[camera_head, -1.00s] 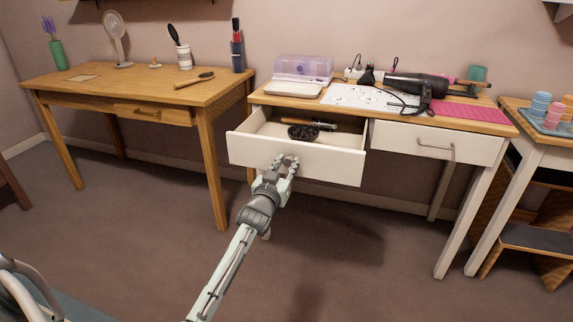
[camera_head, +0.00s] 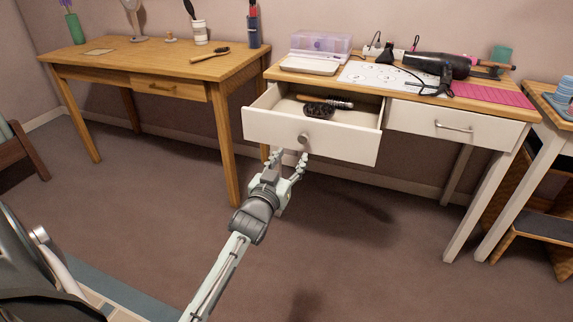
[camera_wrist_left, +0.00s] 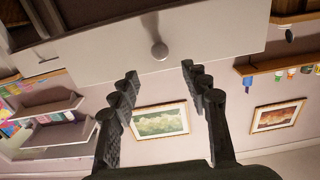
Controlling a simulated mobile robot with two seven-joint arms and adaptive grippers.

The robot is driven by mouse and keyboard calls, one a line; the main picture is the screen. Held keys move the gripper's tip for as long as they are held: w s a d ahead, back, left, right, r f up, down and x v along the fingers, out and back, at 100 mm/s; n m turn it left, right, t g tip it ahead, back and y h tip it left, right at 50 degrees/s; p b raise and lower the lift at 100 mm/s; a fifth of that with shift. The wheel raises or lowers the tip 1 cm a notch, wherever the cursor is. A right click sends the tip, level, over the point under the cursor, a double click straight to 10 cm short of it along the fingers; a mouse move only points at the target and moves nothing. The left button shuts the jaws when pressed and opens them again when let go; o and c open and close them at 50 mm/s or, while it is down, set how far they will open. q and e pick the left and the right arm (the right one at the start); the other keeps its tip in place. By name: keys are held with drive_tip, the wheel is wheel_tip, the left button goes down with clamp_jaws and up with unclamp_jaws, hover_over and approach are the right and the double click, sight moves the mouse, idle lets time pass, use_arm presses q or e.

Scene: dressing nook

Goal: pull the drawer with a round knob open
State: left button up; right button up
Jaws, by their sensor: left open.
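The white drawer (camera_head: 345,142) with a round knob (camera_head: 303,138) stands pulled out of the white table with a wooden top. Inside it lie a dark round brush (camera_head: 319,109) and another brush with a wooden handle. My left gripper (camera_head: 286,157) is open and empty, just below and in front of the knob. In the left wrist view the knob (camera_wrist_left: 159,51) shows on the drawer front (camera_wrist_left: 205,38), beyond the two spread fingers (camera_wrist_left: 160,84) and apart from them. My right gripper is not in view.
A second white drawer with a bar handle (camera_head: 453,127) is shut at the right. A hair dryer (camera_head: 437,65), a pink mat (camera_head: 492,95) and a purple-lidded box (camera_head: 320,46) sit on the tabletop. A wooden table (camera_head: 150,62) stands at the left. The floor in front is clear.

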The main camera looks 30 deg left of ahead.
use_arm(q)
drive_tip(key=v, duration=0.2)
drive_tip(key=shift+s, duration=0.4)
drive_tip(key=s+d+f+m+g+h, duration=0.1)
drive_tip(key=s+d+f+g, duration=0.2)
drive_tip(key=f, duration=0.5)
drive_tip(key=s+d+f+m+g+h, duration=0.1)
drive_tip(key=s+f+g, duration=0.2)
drive_tip(key=s+f, duration=0.3)
drive_tip(key=s+d+f+m+g, duration=0.1)
drive_tip(key=s+d+f+g, duration=0.1)
drive_tip(key=s+f+g, duration=0.2)
drive_tip(key=s+d+f+m+g+h, duration=0.1)
drive_tip(key=s+d+f+g, duration=0.2)
drive_tip(key=s+f, duration=0.7)
drive_tip(key=s+g, duration=0.1)
drive_tip(key=s, duration=0.2)
drive_tip(key=shift+s, duration=0.35)
